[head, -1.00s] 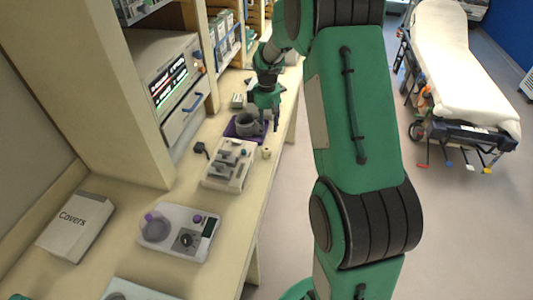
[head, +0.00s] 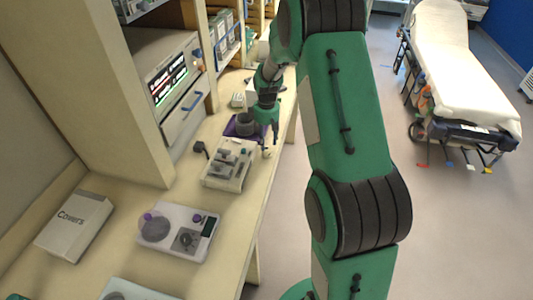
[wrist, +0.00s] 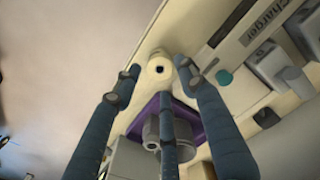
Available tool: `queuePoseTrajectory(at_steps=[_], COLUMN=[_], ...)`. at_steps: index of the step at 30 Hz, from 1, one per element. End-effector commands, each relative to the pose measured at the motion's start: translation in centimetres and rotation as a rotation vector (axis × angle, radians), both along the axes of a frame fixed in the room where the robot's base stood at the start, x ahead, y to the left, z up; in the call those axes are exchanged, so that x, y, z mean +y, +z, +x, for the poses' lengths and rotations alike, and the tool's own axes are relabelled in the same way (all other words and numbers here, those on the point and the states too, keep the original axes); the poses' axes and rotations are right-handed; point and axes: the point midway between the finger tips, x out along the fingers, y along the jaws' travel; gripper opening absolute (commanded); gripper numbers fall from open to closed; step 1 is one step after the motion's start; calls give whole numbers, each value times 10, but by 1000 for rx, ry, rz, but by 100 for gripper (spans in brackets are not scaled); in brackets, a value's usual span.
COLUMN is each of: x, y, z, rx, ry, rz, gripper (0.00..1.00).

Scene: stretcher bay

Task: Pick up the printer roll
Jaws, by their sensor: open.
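The printer roll appears to be the small cream cylinder (head: 267,154) standing near the bench's front edge. In the wrist view the roll (wrist: 159,68) shows its round end with a dark centre hole. My gripper (head: 268,143) is just above it in the head view, fingers pointing down. In the wrist view the three dark fingers of my gripper (wrist: 158,78) are spread and empty, with the roll framed near their tips. Whether any finger touches it cannot be told.
A purple tray (head: 231,130) holding a grey round part (head: 245,124) is close behind the roll. A charger unit (head: 229,163) stands to its left. The bench edge and open floor are to the right. A stretcher (head: 450,70) stands beyond.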

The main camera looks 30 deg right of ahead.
Motion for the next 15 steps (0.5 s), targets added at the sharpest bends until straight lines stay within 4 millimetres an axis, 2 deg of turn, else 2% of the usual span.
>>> queuePoseTrajectory(at_steps=[15], x=[0], y=[-8], z=[0], rx=[0], ry=[0], rz=[0], gripper=[41])
